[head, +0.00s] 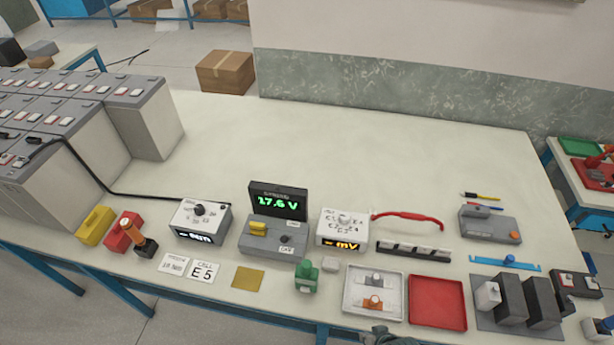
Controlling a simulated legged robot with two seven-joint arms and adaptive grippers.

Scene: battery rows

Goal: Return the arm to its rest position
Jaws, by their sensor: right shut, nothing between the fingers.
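My right gripper (388,337) shows only as a dark tip at the bottom edge, just below the white tray and the red tray. It is shut with nothing in it, and it looks apart from the things on the bench. The rest of that arm is cut off by the frame. My left gripper is not in view. The workbench (330,140) spreads out in front of me.
Grey batteries (140,125) stand at the left, with a black cable running to the meters. A 17.6 V display (277,202), white tray (347,304), red tray (437,328) and dark blocks (541,302) line the front. The bench's back middle is clear.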

